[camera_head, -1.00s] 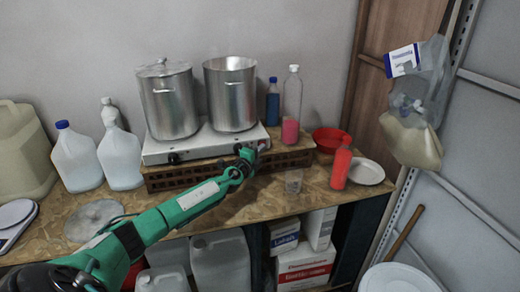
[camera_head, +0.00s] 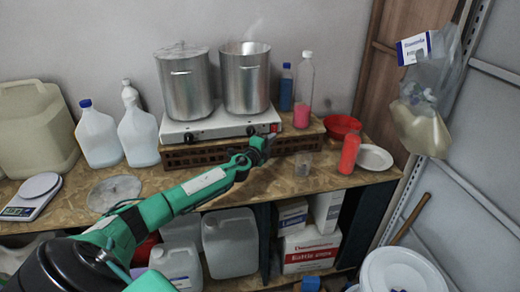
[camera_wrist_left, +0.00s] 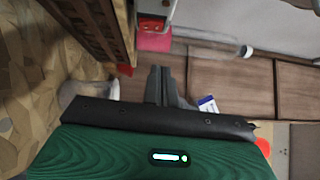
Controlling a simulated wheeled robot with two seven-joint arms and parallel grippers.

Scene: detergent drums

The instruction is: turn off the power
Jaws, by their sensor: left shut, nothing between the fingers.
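The white two-burner hot plate (camera_head: 216,124) stands on a brown slatted crate and carries two steel pots. Its front has two dark knobs and, at the right end, a small red power switch (camera_head: 274,128). The switch also shows at the top of the left wrist view (camera_wrist_left: 152,23); I cannot tell its position. My left gripper (camera_head: 263,145) is shut and empty, just in front of and below the switch, apparently apart from it. Its closed fingers (camera_wrist_left: 164,85) show in the left wrist view below the switch. My right gripper is not in view.
A left pot (camera_head: 185,85) and a right pot (camera_head: 245,78), with faint steam above it, stand on the hot plate. A clear bottle with pink liquid (camera_head: 303,92), a red bottle (camera_head: 349,153) and a small clear cup (camera_head: 302,164) are to the right. White jugs stand left.

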